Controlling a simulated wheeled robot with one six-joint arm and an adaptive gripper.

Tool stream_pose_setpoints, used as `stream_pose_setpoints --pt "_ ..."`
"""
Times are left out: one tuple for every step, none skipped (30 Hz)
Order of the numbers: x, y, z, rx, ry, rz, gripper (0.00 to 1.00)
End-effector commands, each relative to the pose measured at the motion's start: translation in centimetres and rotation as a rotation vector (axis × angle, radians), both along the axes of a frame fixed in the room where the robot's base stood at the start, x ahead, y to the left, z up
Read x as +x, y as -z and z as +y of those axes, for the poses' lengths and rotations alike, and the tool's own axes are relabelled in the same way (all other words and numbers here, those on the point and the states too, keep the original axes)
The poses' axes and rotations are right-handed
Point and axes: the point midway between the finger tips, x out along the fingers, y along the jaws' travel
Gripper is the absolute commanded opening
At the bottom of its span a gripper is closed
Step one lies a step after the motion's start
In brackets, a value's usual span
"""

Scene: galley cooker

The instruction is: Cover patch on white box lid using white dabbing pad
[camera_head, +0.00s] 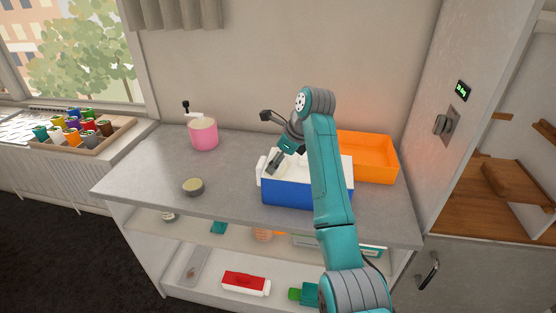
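A blue box (288,194) with a white lid (342,170) stands on the grey worktop. My arm crosses in front of it and hides much of the lid. My gripper (272,169) points down over the left end of the lid; I cannot tell whether it touches it. The fingers are too small to show whether they are open or hold anything. I cannot make out the white dabbing pad or a patch on the lid. A small round tin (193,187) with a pale top sits left of the box.
An orange crate (379,160) stands right behind the box. A pink pot (203,135) with a crank stands at the back left. A tray (95,140) of several coloured jars is far left. The worktop's left part is mostly clear. Shelves below hold a red-and-white item (244,282).

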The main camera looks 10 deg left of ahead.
Motion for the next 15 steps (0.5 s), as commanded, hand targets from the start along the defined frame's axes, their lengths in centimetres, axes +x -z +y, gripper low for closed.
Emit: stream_pose_setpoints --pt "0.0 0.2 -0.1 -0.002 0.0 0.004 0.48" --pt "0.0 0.3 -0.2 -0.002 0.001 0.004 0.48" --pt "0.0 0.2 -0.3 -0.002 0.001 0.004 0.48" --pt "0.0 0.2 -0.4 -0.002 0.001 0.003 0.48" --pt "0.0 0.2 -0.5 -0.002 0.001 0.003 0.48" --pt "0.0 0.2 -0.7 -0.002 0.001 0.003 0.48" --pt "-0.1 0.2 -0.9 -0.002 0.001 0.003 0.48" --pt "-0.1 0.2 -1.0 -0.002 0.001 0.003 0.48" --pt "-0.1 0.1 -1.1 -0.002 0.001 0.003 0.48" --pt "-0.1 0.1 -1.2 -0.002 0.001 0.003 0.48" --pt "-0.1 0.1 -1.3 -0.002 0.001 0.003 0.48" --pt "-0.1 0.1 -1.2 -0.002 0.001 0.003 0.48" --pt "-0.1 0.1 -1.2 -0.002 0.001 0.004 0.48" --pt "-0.1 0.1 -1.1 -0.002 0.0 0.004 0.48" --pt "-0.1 0.1 -0.9 -0.002 0.0 0.004 0.48"
